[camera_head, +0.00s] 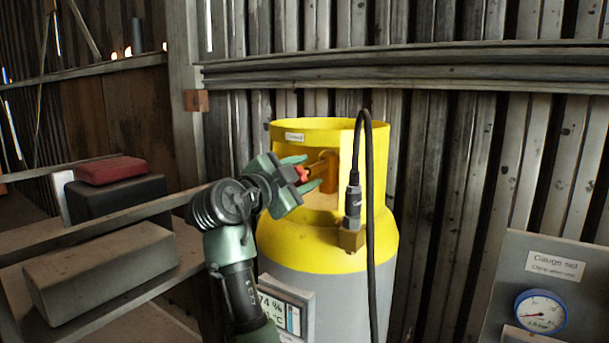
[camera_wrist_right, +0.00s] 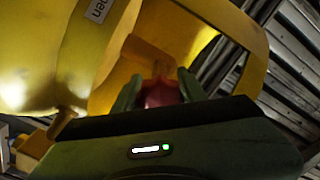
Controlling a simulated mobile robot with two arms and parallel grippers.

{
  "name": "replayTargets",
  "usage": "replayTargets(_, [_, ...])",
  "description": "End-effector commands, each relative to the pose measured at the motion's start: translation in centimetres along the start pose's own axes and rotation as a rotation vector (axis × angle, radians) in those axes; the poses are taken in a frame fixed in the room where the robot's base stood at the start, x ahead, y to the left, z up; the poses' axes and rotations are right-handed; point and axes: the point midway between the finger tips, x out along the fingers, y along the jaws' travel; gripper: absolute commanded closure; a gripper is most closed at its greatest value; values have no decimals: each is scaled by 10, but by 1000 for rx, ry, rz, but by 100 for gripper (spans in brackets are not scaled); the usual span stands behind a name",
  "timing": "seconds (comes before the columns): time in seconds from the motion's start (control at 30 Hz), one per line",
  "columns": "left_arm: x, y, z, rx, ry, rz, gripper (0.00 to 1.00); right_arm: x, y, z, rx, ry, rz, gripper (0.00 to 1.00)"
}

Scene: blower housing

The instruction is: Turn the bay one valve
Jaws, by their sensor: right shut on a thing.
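A grey gas cylinder (camera_head: 330,299) with a yellow top stands in front of the plank wall. Inside its yellow collar (camera_head: 290,136) is a valve with a red handle (camera_head: 302,174). The collar also shows in the right wrist view (camera_wrist_right: 65,65). My right gripper (camera_head: 308,174) reaches into the collar's opening from the left and is shut on the red valve handle. In the right wrist view the red handle (camera_wrist_right: 162,93) sits between the two green fingers. My left gripper is not in view.
A black hose (camera_head: 369,200) with a brass fitting (camera_head: 352,238) runs down the cylinder's front, right of my gripper. A display panel (camera_head: 285,310) is low on the cylinder. Shelves with boxes (camera_head: 100,265) stand at left. A gauge panel (camera_head: 555,255) is at right.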

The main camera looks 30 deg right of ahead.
Motion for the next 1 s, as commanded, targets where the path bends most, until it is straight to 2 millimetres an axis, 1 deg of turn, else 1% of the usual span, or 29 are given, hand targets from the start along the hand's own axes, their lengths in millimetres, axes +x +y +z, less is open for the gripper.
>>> replayTargets(0.17, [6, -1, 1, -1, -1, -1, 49, 0, 1, 0, -123, 1, 2, 99])
replayTargets(0.43, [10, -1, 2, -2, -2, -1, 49, 0, 0, 0, -375, 1, 2, 99])
replayTargets(0.67, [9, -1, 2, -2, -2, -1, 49, 0, 0, 0, -594, 1, 1, 99])
replayTargets(1.0, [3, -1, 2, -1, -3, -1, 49, 0, -2, 0, -916, 0, 1, 99])
